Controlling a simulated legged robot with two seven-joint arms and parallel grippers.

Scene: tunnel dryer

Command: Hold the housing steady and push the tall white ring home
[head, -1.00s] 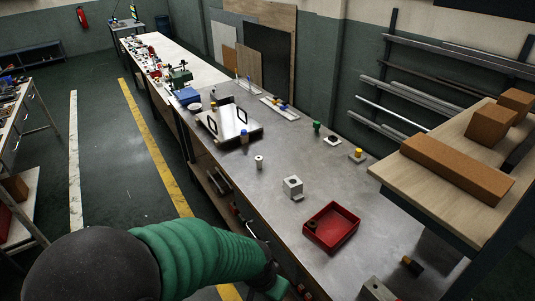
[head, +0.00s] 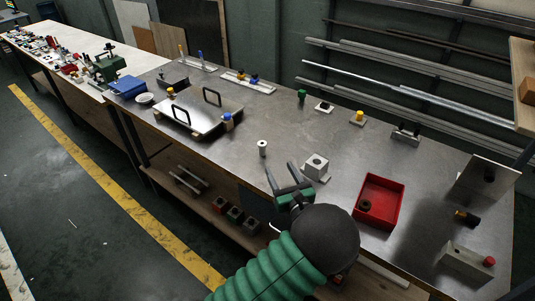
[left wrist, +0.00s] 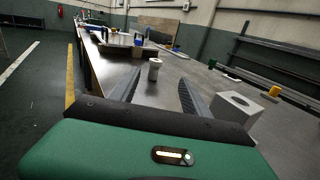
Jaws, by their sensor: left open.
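The tall white ring (head: 262,148) stands upright on the metal bench, apart from the housing. The housing (head: 316,166) is a pale grey block with a round hole in its top, standing to the right of the ring. My left gripper (head: 281,173) is open and empty at the bench's front edge, its fingers pointing toward the ring. In the left wrist view, the ring (left wrist: 154,70) shows ahead between the two open fingers (left wrist: 160,88), and the housing (left wrist: 233,112) is just right of the right finger. My right gripper is in neither view.
A red tray (head: 400,206) with a dark round part inside lies right of the housing. A metal plate with two black handles (head: 198,115) lies to the left. Small fixtures stand along the back of the bench (head: 270,110). The bench around the ring is clear.

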